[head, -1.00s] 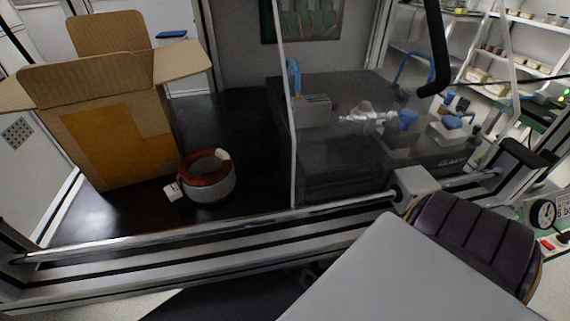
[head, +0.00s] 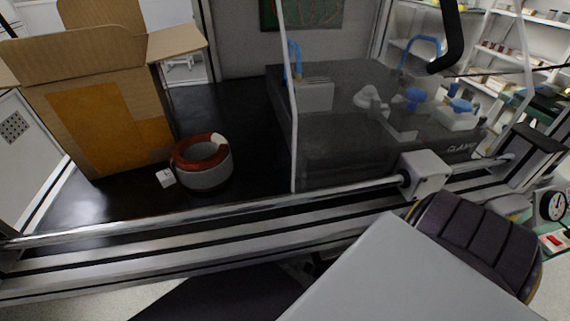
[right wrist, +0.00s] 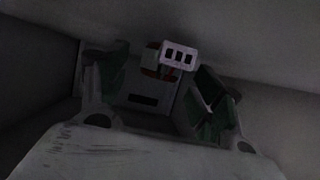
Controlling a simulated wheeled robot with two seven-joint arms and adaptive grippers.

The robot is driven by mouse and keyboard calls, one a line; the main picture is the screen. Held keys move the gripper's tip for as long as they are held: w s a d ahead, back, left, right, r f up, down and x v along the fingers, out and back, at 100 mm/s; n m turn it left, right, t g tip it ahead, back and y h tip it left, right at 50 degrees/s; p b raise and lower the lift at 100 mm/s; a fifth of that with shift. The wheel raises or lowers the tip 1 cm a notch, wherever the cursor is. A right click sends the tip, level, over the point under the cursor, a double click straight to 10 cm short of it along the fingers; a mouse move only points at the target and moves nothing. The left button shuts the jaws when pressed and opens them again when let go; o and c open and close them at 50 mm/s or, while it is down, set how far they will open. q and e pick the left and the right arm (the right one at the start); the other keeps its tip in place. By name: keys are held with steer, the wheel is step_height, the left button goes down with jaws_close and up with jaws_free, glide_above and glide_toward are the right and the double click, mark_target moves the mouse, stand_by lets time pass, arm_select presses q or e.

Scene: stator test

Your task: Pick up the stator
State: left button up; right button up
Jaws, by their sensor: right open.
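The stator (head: 204,177) is a ring with a grey outer body and red-brown windings. It rests on the black bench surface at the left in the head view, in front of the cardboard box. A small white connector block (head: 166,178) lies just left of it. Neither gripper can be made out near the stator in the head view. In the dark right wrist view my right gripper (right wrist: 160,98) is open, its fingers spread. A pale block with three dark holes (right wrist: 179,56) shows beyond the fingers; I cannot tell what it belongs to. My left gripper is not seen.
An open cardboard box (head: 105,120) stands behind and left of the stator. A clear-panelled machine (head: 350,135) stands to its right. A metal rail (head: 220,219) runs along the bench front.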

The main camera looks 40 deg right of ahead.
steer(key=shift+w+d+f, duration=0.15)
steer(key=shift+w+f, duration=0.05)
steer(key=shift+w, duration=0.1)
stand_by(0.4)
steer(key=c, duration=1.2)
steer(key=shift+o, duration=0.2)
steer(key=shift+r, duration=0.25)
